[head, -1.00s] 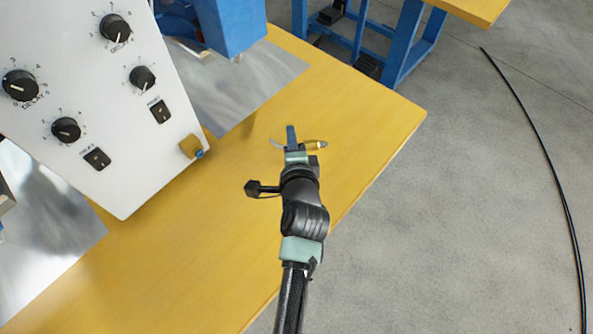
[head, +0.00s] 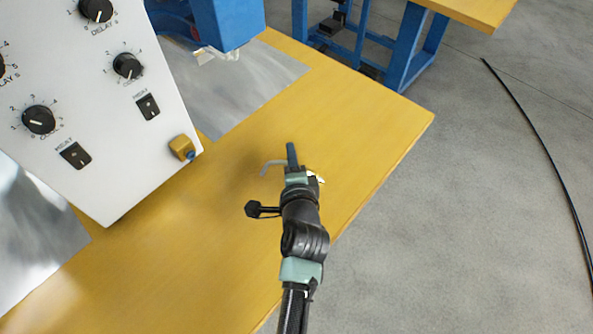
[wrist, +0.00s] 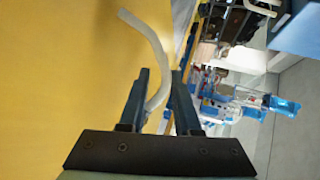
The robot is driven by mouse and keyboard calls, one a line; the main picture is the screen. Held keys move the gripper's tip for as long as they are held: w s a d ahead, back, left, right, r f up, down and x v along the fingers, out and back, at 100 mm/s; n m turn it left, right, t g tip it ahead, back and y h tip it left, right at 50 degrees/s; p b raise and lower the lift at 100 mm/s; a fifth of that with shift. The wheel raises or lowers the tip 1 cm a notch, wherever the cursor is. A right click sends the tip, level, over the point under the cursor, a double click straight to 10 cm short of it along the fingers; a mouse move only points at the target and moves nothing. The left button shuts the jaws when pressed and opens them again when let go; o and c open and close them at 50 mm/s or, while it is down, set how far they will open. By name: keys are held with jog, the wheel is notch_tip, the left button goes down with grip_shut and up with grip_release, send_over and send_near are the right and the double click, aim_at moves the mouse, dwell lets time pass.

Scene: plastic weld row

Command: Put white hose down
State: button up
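The white hose (wrist: 152,48) is a short, curved, pale tube in the wrist view. It runs between the two fingers of my gripper (wrist: 160,82), which look closed on it. In the head view the hose (head: 272,163) sticks out to the left of my gripper (head: 291,158), its end bent downward. A small pale and brass-coloured piece (head: 317,177) shows on the gripper's right side. The gripper is over the yellow table (head: 370,130); I cannot tell how high the hose is above it. The part between the fingers is partly hidden.
A white control panel (head: 110,130) with black knobs and a yellow-brown block (head: 182,147) at its corner stands at the left. A blue machine (head: 230,22) stands over a metal plate (head: 240,95) behind. The tabletop right of the panel is clear. A black cable (head: 545,150) lies on the floor.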

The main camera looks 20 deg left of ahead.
jog(key=shift+p+v, duration=1.95)
jog(key=shift+v, duration=2.1)
notch_tip(320, 180, up, 7)
jog(key=s+d+p, duration=0.1)
jog(key=s+p, duration=0.1)
jog(key=p, duration=0.4)
jog(key=shift+s+p, duration=0.2)
jog(key=shift+p, duration=0.2)
jog(key=shift+d, duration=0.15)
